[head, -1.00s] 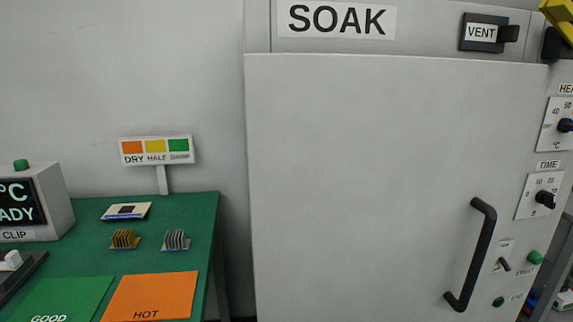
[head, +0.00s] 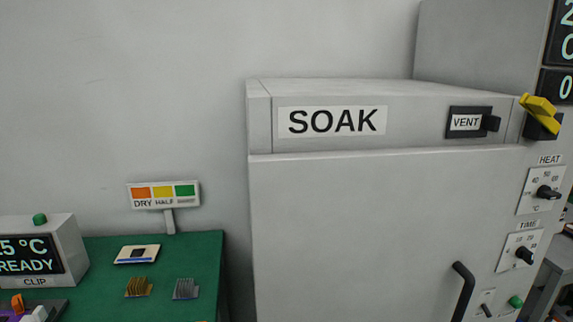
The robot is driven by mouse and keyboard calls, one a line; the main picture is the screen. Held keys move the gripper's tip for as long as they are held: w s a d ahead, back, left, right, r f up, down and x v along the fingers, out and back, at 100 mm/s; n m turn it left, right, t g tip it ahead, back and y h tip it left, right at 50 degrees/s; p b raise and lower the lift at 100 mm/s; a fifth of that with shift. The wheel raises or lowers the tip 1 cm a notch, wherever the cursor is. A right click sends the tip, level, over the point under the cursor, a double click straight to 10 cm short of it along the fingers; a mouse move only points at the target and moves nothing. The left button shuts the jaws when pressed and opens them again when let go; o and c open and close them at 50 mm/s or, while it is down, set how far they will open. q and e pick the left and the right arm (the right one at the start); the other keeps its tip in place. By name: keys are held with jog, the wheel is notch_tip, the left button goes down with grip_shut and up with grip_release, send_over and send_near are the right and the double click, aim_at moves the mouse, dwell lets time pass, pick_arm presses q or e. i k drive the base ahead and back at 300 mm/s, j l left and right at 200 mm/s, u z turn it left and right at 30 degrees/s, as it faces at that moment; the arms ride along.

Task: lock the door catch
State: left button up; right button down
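The grey SOAK cabinet's door (head: 370,220) has a black bar handle (head: 463,292), cut off by the lower edge of the view. The door looks closed or nearly so; I cannot tell whether it is fully flush. At its upper right corner is a yellow lever (head: 540,107) on a black block (head: 541,126), which looks like the door catch. The lever lies tilted, its upper end toward the left over the cabinet's top edge. Neither of my grippers is in view.
A black VENT slide (head: 468,122) sits left of the lever. HEAT (head: 546,192) and TIME (head: 522,252) dials are below it at the right. A green table (head: 205,260) with small parts and a CLIP display box (head: 40,250) stands at the left.

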aim_at(540, 109)
jog(key=l+z, duration=0.15)
jog(key=z, duration=1.05)
jog(key=k, duration=0.05)
